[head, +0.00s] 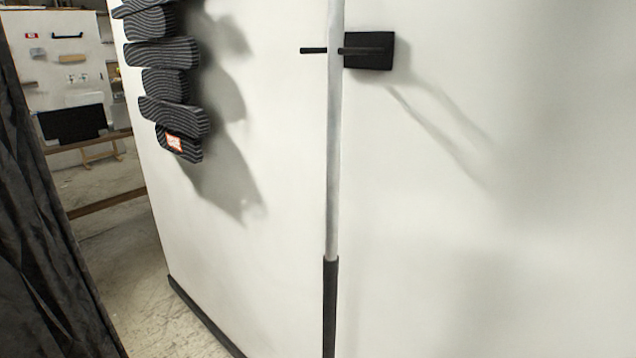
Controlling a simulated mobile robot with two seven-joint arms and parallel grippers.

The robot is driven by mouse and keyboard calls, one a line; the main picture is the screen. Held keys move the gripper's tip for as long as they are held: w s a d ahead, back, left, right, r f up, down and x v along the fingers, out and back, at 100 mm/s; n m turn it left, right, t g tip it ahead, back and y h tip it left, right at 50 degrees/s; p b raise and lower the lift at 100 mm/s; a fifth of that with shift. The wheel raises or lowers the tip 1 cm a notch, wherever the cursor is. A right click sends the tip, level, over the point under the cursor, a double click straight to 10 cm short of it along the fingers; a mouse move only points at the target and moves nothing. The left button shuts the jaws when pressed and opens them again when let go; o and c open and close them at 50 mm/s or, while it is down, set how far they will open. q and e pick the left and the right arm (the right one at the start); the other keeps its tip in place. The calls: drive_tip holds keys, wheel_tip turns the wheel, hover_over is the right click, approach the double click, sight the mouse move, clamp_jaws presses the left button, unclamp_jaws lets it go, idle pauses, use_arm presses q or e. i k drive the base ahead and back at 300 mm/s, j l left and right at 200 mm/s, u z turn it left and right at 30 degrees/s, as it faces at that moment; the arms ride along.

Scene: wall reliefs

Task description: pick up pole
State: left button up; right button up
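A long thin pole (334,150) stands close to upright in front of the white wall, near the middle of the head view. Its upper part is light grey and its lower part is black. Both its top and bottom ends run out of the frame. A black bracket (370,50) on the wall has dark prongs that reach to the left at the pole's upper part. I cannot tell whether the pole touches them. Neither of my grippers shows.
Striped dark wavy blocks (165,85) stick out from the white wall (480,240) at the upper left. A dark curtain (35,220) hangs at the left edge. Floor (135,255) shows between them, with shelves and a black box (72,124) farther back.

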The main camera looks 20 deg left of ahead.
sight(336, 8)
drive_tip(key=i+j, duration=0.15)
drive_tip(key=j, duration=0.2)
drive_tip(key=i+j, duration=0.15)
drive_tip(key=j, duration=0.2)
drive_tip(key=i+j, duration=0.2)
drive_tip(key=j, duration=0.15)
